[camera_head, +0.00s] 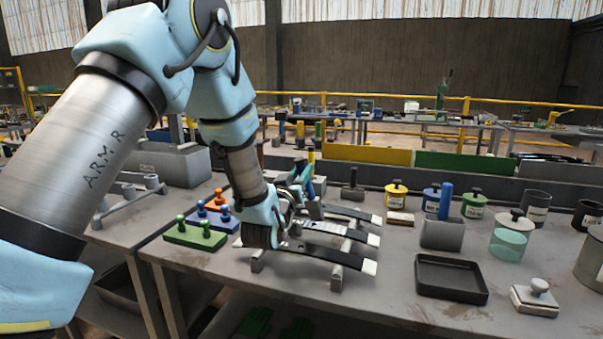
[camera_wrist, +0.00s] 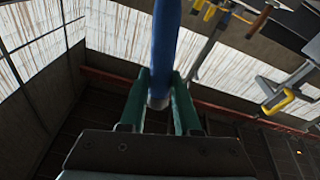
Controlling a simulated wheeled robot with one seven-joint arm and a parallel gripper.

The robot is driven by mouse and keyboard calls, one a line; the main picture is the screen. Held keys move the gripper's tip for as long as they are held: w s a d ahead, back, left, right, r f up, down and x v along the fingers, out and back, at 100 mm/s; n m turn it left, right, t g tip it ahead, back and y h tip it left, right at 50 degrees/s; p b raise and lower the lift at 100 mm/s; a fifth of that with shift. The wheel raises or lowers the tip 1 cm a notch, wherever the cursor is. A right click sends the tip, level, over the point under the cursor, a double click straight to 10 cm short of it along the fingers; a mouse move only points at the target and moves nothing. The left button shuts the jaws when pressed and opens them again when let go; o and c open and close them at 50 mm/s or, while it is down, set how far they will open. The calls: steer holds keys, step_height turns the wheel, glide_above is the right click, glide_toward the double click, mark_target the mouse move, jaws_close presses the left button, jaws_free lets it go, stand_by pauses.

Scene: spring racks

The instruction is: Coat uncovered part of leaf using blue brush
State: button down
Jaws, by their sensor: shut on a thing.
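My gripper (camera_head: 304,176) reaches over the left part of the leaf rack, its green fingers shut on a blue handle, the blue brush (camera_wrist: 165,45). The handle stands between the fingertips in the wrist view (camera_wrist: 159,98). The brush's bristle end cannot be made out. Three leaves lie side by side across grey supports: a dark near leaf (camera_head: 325,254), a middle leaf (camera_head: 326,228) with a pale silvery stretch and a darker right part, and a dark far leaf (camera_head: 345,211). All have pale right ends. My wrist hides their left parts.
Right of the leaves are a black tray (camera_head: 451,291), a grey holder (camera_head: 441,236) with a blue cylinder (camera_head: 446,200), several labelled pots and a knobbed block (camera_head: 535,301). Green and blue knobbed plates (camera_head: 195,236) lie left. Bare table shows before the tray.

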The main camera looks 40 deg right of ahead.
steer(key=shift+f+b, duration=0.5)
steer(key=shift+s+d+b, duration=0.45)
steer(key=shift+s+d, duration=0.05)
steer(key=shift+s, duration=0.25)
steer(key=shift+s+d+b, duration=0.45)
steer(key=shift+s+d, duration=0.05)
steer(key=shift+s, duration=0.25)
steer(key=shift+w+a+b, duration=0.5)
steer(key=shift+w+b, duration=0.3)
steer(key=shift+b, duration=0.5)
steer(key=shift+w+a+b, duration=0.5)
steer(key=shift+w+b, duration=0.25)
steer(key=shift+b, duration=0.55)
steer(key=shift+r, duration=0.2)
